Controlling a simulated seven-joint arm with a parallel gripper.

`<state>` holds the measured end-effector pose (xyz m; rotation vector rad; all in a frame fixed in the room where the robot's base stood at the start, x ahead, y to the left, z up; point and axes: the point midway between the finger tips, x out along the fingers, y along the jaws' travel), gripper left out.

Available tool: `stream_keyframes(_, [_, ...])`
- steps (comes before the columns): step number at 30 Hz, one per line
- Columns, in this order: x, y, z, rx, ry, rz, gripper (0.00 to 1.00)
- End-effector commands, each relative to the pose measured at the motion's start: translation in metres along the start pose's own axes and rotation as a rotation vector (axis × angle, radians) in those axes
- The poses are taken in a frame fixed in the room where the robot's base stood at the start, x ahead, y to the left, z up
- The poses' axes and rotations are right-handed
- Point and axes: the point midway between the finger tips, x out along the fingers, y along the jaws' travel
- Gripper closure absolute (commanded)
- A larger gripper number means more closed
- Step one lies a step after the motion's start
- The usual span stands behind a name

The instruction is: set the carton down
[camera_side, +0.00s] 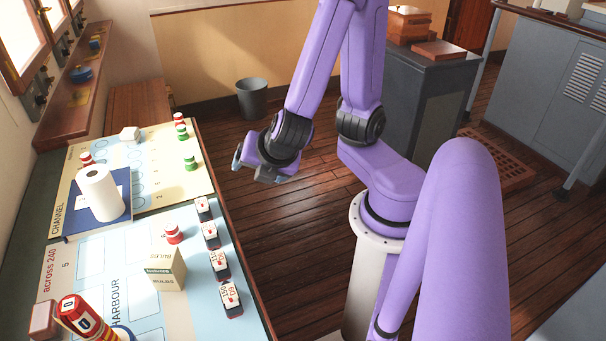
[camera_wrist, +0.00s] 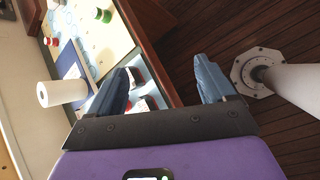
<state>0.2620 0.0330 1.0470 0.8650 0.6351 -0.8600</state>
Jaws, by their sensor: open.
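A cream carton (camera_side: 165,270) with a green band and printed lettering stands upright on the light blue harbour chart (camera_side: 195,318), near the front of the table. My gripper (camera_side: 253,169) is open and empty. It hangs to the right of the table edge, beyond the upper chart (camera_side: 150,195) and well apart from the carton. In the wrist view both fingers (camera_wrist: 165,75) are spread with nothing between them but table edge and dark floor. I cannot make out the carton in the wrist view; the left finger covers part of the table.
A white roll (camera_side: 98,195) stands on a dark blue book (camera_side: 122,212). Several white-and-red blocks (camera_side: 220,265) line the chart's right edge. Red and green pieces (camera_side: 190,163) dot the upper chart. A red, white and blue object (camera_side: 80,315) stands front left. A grey bin (camera_side: 252,98) is on the floor.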

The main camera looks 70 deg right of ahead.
Motion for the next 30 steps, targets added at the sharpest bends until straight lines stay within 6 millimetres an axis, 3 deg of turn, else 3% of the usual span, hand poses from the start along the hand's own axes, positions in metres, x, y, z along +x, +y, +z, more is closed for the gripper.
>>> stream_keyframes(6, [-0.031,-0.045,-0.002,0.419,0.197,-0.324,0.18])
stream_keyframes(12, [-0.064,-0.062,-0.013,0.664,0.345,-0.528,0.18])
stream_keyframes(18, [-0.077,-0.066,-0.018,0.742,0.398,-0.597,0.18])
stream_keyframes(30, [-0.077,-0.066,-0.018,0.740,0.396,-0.598,0.18])
